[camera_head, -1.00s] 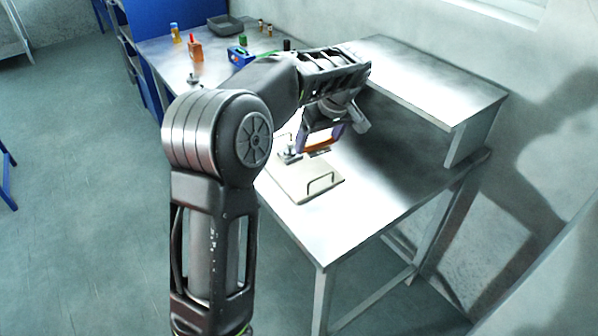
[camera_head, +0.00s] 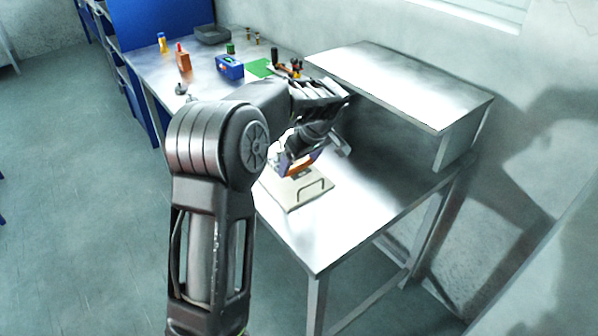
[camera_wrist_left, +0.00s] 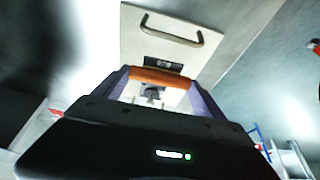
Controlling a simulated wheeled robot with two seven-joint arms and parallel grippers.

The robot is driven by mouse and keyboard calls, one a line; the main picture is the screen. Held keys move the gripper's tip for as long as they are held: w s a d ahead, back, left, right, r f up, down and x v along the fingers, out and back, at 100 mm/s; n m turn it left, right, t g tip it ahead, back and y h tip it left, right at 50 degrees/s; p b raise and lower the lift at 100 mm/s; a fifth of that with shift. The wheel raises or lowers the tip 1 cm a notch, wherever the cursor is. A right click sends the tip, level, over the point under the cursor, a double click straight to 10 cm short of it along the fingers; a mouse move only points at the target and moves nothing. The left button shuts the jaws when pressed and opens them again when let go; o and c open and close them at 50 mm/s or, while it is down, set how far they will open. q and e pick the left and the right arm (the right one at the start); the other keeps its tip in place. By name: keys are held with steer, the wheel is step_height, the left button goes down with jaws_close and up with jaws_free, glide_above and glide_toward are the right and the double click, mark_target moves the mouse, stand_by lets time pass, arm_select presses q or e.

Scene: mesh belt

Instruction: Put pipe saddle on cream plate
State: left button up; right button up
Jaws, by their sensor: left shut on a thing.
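The cream plate (camera_head: 290,200) lies flat on the steel table and has a dark wire handle. It also shows in the left wrist view (camera_wrist_left: 185,55), with a dark label on it. My left gripper (camera_head: 297,170) is over the plate's back part, shut on an orange-brown curved piece, which I take as the pipe saddle (camera_head: 302,164). In the left wrist view the saddle (camera_wrist_left: 155,77) spans between the two purple-grey fingers (camera_wrist_left: 155,90). A small dark fitting (camera_wrist_left: 152,93) shows beyond it. I cannot tell whether the saddle touches the plate. My right gripper is not in view.
A raised steel shelf (camera_head: 400,85) stands along the back right of the table (camera_head: 340,230). The front right tabletop is clear.

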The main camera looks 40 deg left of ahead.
mark_target(300, 172)
arm_select(q)
steer(key=shift+f+p, duration=0.3)
steer(key=shift+f, duration=1.55)
steer(key=shift+f, duration=0.2)
steer(key=o, duration=1.5)
steer(key=shift+r, duration=0.1)
steer(key=shift+r, duration=0.2)
steer(key=b+v, duration=0.1)
steer(key=v, duration=1)
steer(key=shift+r, duration=0.4)
steer(key=shift+s+d, duration=0.15)
